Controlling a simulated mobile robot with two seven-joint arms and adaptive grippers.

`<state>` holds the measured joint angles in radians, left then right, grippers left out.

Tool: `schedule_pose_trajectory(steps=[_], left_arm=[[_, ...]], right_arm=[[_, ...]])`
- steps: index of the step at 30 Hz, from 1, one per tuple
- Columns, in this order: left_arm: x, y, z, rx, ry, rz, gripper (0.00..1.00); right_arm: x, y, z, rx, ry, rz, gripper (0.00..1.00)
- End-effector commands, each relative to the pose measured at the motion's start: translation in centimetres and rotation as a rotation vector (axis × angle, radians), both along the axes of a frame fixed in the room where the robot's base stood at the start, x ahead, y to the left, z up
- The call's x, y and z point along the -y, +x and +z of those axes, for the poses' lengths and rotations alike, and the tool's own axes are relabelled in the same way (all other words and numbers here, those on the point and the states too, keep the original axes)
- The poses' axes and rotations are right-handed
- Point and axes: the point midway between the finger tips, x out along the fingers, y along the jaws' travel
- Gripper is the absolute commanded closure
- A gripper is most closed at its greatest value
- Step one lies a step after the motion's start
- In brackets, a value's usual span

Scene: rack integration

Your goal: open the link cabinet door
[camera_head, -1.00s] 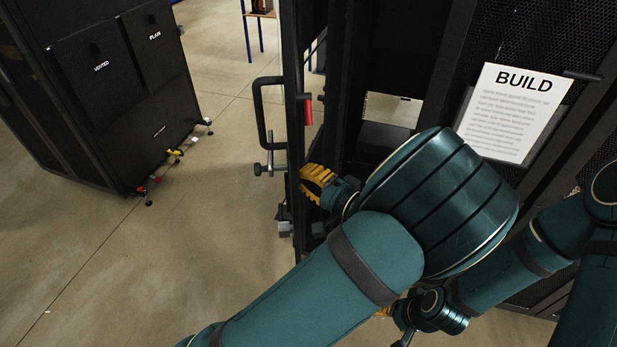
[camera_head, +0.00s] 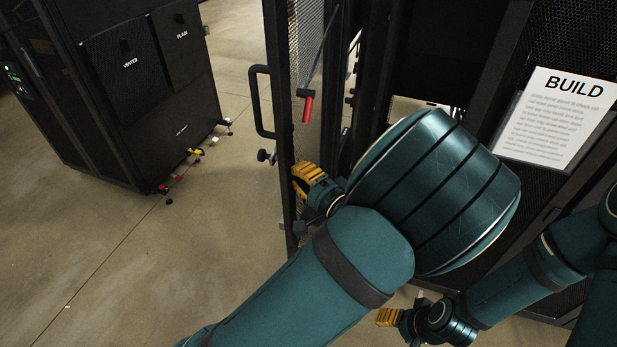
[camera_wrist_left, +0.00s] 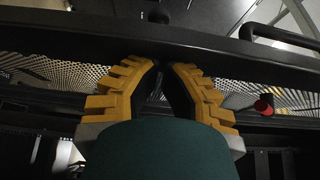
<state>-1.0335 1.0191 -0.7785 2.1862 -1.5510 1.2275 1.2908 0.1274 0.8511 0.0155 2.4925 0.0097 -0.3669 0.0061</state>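The cabinet door (camera_head: 281,128) is a black frame with a mesh panel, seen nearly edge-on and standing ajar from the dark cabinet. A black bar handle (camera_head: 257,103) is on its left face, and a red-gripped lever (camera_head: 307,106) shows on its right side. My left gripper (camera_head: 299,180) has its yellow fingers against or very near the door's inner side, below the lever. In the left wrist view its fingertips (camera_wrist_left: 166,66) nearly meet at the door's frame bar (camera_wrist_left: 205,52), with nothing seen between them. My right gripper (camera_head: 386,317) is low, apart from the door; its fingers are too small to judge.
A white BUILD sign (camera_head: 556,119) is on the black mesh panel at the right. A separate black cabinet (camera_head: 125,100) stands at the left. Bare floor (camera_head: 215,200) lies between it and the door. My left arm covers much of the cabinet opening.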

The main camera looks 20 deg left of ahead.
Motion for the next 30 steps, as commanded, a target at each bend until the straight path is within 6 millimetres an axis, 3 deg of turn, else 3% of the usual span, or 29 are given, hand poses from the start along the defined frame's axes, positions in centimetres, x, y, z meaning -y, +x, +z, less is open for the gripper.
schedule_pose_trajectory(steps=[14,25,30], left_arm=[[-1.4,-0.1,0.0,0.001,0.001,0.001,1.0],[-1.3,0.0,0.0,0.001,0.001,0.0,1.0],[-0.1,0.5,0.0,0.001,0.0,0.0,1.0]], right_arm=[[0.0,-0.1,-0.2,-0.002,0.0,0.002,0.37],[0.0,-0.1,-0.2,-0.002,0.0,0.002,0.37],[0.0,-0.1,-0.4,-0.002,0.0,0.002,0.37]])
